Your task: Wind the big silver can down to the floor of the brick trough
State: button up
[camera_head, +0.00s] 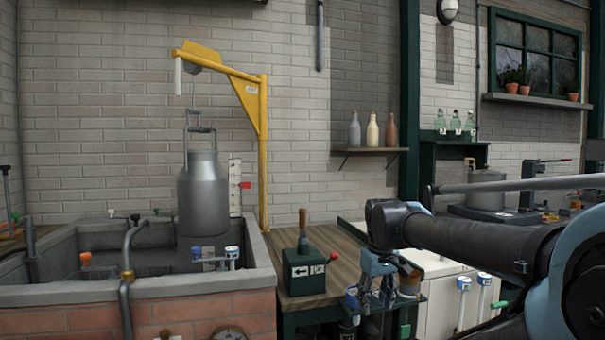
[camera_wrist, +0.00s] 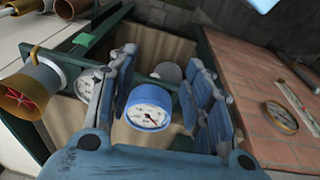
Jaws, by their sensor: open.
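The big silver can (camera_head: 204,195) hangs upright from the yellow hoist (camera_head: 262,150) by its handle. Its bottom is over the brick trough (camera_head: 150,287), around rim height, clear of the trough floor. A dark green box (camera_head: 304,272) with a wooden-handled lever and a red knob stands on the wooden bench right of the trough; its front has an arrow label. My gripper (camera_head: 368,303) points down to the right of this box, apart from it. In the wrist view my gripper (camera_wrist: 165,88) has its fingers spread, with a blue-rimmed gauge (camera_wrist: 150,108) showing between them.
A white scale (camera_head: 235,188) with a red marker stands behind the can. Taps and a pipe (camera_head: 127,255) stand along the trough's front. White cabinets with blue-topped taps (camera_head: 464,283) are under my arm. Bottles (camera_head: 373,131) stand on a wall shelf.

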jog(key=w+a+r+n, duration=0.4)
jog(key=w+r, duration=0.3)
jog(key=r, duration=0.3)
jog(key=w+a+r+n, duration=0.4)
jog(key=w+r, duration=0.3)
jog(key=r, duration=0.2)
notch_tip(320, 180, up, 13)
jog(key=n+g, duration=0.2)
jog(key=n, duration=0.7)
send_over(302, 228)
jog(key=w, duration=0.1)
jog(key=f, duration=1.7)
jog(key=shift+w, duration=0.2)
